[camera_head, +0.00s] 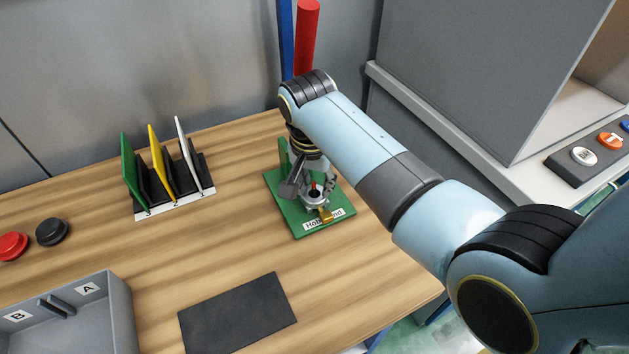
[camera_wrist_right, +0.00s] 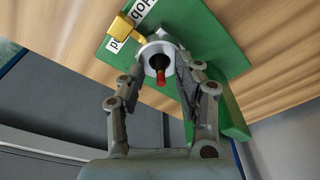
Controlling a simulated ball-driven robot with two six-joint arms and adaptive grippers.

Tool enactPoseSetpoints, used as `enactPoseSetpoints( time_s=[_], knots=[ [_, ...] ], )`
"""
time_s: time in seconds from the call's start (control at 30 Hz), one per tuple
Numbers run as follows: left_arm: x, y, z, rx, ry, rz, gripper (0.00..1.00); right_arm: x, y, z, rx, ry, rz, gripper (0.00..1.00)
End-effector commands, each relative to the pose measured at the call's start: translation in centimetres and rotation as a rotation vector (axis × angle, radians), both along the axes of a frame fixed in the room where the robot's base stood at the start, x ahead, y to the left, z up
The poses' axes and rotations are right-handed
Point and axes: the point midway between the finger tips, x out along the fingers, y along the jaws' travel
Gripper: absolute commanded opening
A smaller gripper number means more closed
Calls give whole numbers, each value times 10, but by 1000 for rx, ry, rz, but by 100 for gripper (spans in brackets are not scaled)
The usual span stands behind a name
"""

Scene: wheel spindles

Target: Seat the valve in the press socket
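A silver, ring-shaped part with a gold piece on its side, which looks like the valve (camera_head: 315,201), stands on a green stand with a partly covered label. In the right wrist view its round bore (camera_wrist_right: 151,66) faces me, with a thin red-tipped pin (camera_wrist_right: 160,79) at it. My right gripper (camera_head: 311,188) is over the stand, pointing down, its fingers apart on either side of the silver part. The wrist view also shows the two fingers (camera_wrist_right: 159,72) flanking it; contact is unclear. No press socket can be made out. My left gripper is out of view.
The green stand (camera_head: 284,213) is on the wooden table. A rack (camera_head: 176,201) with green, yellow and white plates, a grey bin (camera_head: 123,305), a black mat (camera_head: 238,313) and red and black discs (camera_head: 52,231) lie left. A grey cabinet (camera_head: 480,70) and button panel (camera_head: 567,168) stand right.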

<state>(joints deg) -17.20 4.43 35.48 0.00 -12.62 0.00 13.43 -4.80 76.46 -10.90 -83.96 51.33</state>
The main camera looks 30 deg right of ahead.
Motion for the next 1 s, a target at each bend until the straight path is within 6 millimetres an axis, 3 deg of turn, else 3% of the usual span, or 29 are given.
enactPoseSetpoints(
  time_s=[0.27,0.37,0.7,1.0],
  knots=[
    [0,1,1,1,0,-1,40,0,0,6,1,-1,0,33],
    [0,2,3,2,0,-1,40,-1,2,20,1,-2,-1,33],
    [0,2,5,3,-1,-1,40,-9,10,94,2,-4,0,33],
    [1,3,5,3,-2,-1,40,-12,13,121,0,0,0,33]
  ],
)
